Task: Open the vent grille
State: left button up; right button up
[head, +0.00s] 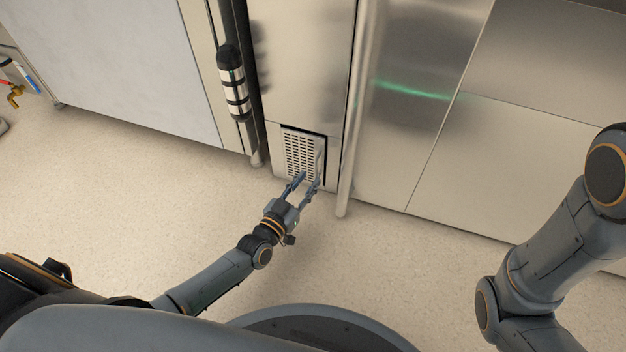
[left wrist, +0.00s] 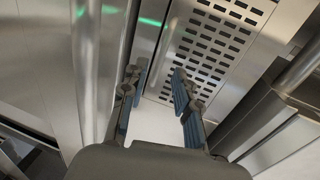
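The vent grille (head: 300,150) is a small pale metal panel with rows of slots, low on the steel front. A dark gap shows along its top and right edges in the head view. In the left wrist view the grille (left wrist: 215,45) fills the upper middle. My left gripper (head: 304,180) is at the grille's lower part. In the left wrist view its two fingers (left wrist: 158,80) are apart, near the grille's edge, with no object visible between them. I cannot tell whether a fingertip touches the panel. My right gripper is out of view.
A vertical steel bar (head: 356,110) stands just right of the grille. A dark post with a banded cylinder (head: 233,85) stands to its left. Steel panels (head: 440,150) continue to the right. The pale floor (head: 150,185) is clear at the left.

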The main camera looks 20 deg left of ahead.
aim_at(301, 164)
pick_arm(q)
jog(key=shift+b+x, duration=0.7)
jog(key=shift+x, duration=1.2)
grip_shut()
